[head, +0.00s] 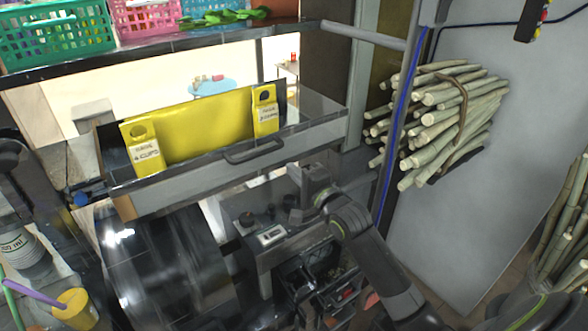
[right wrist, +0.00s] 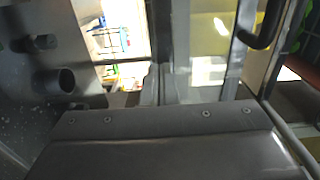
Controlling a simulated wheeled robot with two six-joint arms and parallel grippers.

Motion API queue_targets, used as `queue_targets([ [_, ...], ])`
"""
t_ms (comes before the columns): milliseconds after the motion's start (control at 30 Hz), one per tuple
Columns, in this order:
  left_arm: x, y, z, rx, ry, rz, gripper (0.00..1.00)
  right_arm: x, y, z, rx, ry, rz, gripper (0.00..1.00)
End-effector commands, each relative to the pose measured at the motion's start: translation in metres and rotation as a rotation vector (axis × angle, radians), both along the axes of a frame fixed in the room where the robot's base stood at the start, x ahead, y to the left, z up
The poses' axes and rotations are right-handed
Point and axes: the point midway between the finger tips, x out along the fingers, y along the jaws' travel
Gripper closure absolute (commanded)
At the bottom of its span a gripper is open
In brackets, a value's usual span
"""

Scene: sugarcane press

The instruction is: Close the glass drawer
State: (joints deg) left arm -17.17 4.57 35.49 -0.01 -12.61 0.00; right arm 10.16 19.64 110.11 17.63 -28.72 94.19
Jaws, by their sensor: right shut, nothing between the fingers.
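The glass drawer (head: 205,185) is below the top shelf in the head view. It stands pulled out, with yellow dividers or bags (head: 200,125) and labelled yellow tags inside. Its dark bar handle (head: 253,152) is on the front face. The handle also shows at the top right of the right wrist view (right wrist: 262,28). My right gripper (head: 313,182) is shut and empty, below and to the right of the handle, apart from it. I cannot make out my left gripper in the head view.
Pink (head: 148,17) and teal (head: 60,38) baskets stand on the shelf above. A dark cylinder (head: 165,260) is below the drawer. A bundle of sugarcane (head: 435,115) hangs at the right. A yellow cup (head: 75,308) is at the lower left.

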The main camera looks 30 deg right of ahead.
Motion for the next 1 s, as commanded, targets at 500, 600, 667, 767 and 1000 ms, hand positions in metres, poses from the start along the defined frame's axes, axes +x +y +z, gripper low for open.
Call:
queue_targets([
  [500, -0.001, 0.0, 0.001, 0.0, 0.001, 0.0, 0.18, 0.008, 0.001, 0.0, 0.0, -0.001, 0.0, 1.0],
  [600, -0.001, 0.0, 0.001, 0.0, 0.001, 0.0, 0.18, 0.019, 0.003, 0.0, 0.001, -0.001, 0.0, 1.0],
  [667, -0.001, 0.0, 0.001, 0.0, 0.001, 0.0, 0.18, 0.03, 0.004, 0.0, 0.003, -0.001, 0.0, 1.0],
  [767, -0.001, 0.0, -0.001, 0.0, 0.002, 0.0, 0.18, 0.051, 0.007, 0.0, 0.002, -0.002, 0.001, 1.0],
  [1000, -0.001, 0.0, -0.008, 0.0, 0.001, 0.0, 0.18, 0.097, 0.014, -0.001, 0.001, -0.001, 0.002, 1.0],
])
